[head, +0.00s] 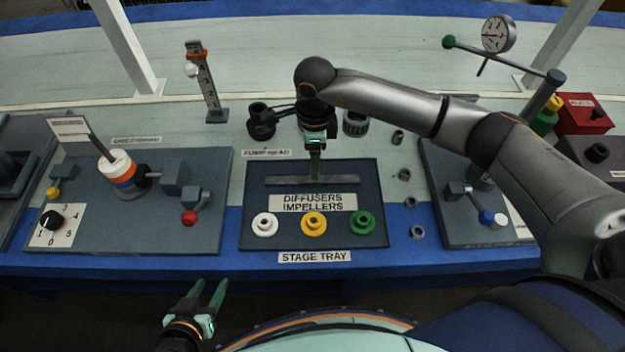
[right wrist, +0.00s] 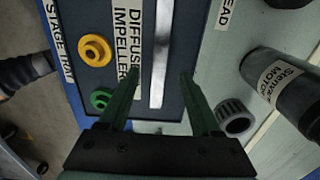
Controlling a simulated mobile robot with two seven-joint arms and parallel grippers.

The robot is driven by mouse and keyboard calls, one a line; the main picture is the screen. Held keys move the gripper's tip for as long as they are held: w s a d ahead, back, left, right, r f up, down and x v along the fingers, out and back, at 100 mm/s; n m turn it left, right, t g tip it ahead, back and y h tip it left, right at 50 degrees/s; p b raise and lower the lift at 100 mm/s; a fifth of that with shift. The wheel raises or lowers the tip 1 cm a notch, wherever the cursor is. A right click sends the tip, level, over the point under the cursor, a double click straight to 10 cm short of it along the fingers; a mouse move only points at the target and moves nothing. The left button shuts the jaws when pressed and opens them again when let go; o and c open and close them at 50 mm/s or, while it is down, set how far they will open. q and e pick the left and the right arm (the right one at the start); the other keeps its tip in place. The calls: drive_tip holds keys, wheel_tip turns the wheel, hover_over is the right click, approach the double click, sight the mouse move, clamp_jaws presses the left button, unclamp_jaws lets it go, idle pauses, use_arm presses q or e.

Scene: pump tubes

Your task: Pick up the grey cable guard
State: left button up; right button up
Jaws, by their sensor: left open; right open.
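The grey cable guard (head: 285,181) is a long thin bar lying across the back part of the dark stage tray (head: 258,209). In the right wrist view the guard (right wrist: 161,55) runs up and down the picture, between the lines of the two fingers. In the right wrist view the two green fingers of this gripper (right wrist: 160,80) are apart with nothing held. My left gripper (head: 208,289) is open and empty in front of the bench edge.
White (head: 265,225), yellow (head: 314,223) and green (head: 363,222) ring parts sit along the tray's front. A ribbed grey ring (head: 355,123) and a dark cylinder (head: 261,121) stand behind it. Several small rings lie right of it. Fixtures flank the tray.

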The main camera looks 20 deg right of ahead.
drive_tip(key=shift+a+f+b, duration=0.15)
drive_tip(key=shift+f+b, duration=0.05)
drive_tip(key=shift+f, duration=1.35)
drive_tip(key=shift+a+f+b, duration=0.1)
drive_tip(key=shift+f+b, duration=0.05)
drive_tip(key=shift+f, duration=1.4)
drive_tip(key=shift+c, duration=0.3)
clamp_jaws()
drive_tip(key=shift+w, duration=0.1)
